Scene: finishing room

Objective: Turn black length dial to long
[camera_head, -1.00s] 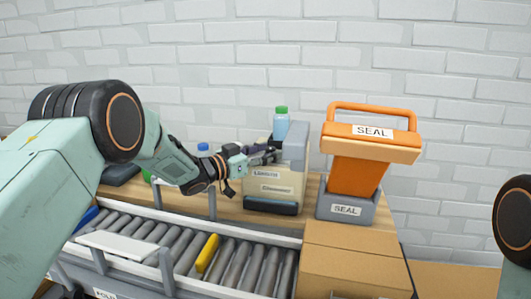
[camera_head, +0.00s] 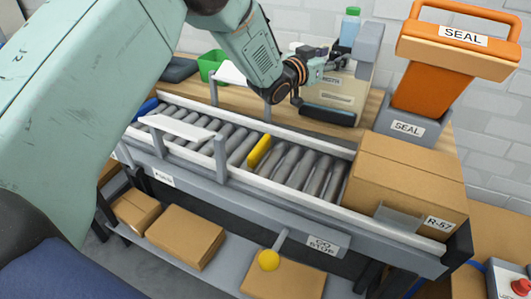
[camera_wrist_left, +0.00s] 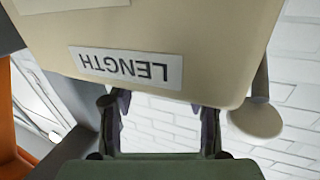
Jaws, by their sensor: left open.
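The beige machine (camera_head: 357,91) with a grey column stands at the back of the bench in the head view. Its LENGTH label (camera_wrist_left: 125,67) shows upside down in the left wrist view. I cannot make out the black length dial; in the head view my gripper covers part of the machine's upper front. My left gripper (camera_head: 338,64) is at that upper part, close to the label. In the wrist view its fingers (camera_wrist_left: 160,125) are apart, with only white wall seen between them. Whether they touch the machine I cannot tell. My right gripper is out of view.
A roller conveyor (camera_head: 235,150) with a yellow bar (camera_head: 259,151) runs in front of the bench. The orange SEAL press (camera_head: 437,80) and a cardboard box (camera_head: 405,180) stand to the right. A green bin (camera_head: 211,66) is at the left. A pale round knob (camera_wrist_left: 256,119) shows beside the machine.

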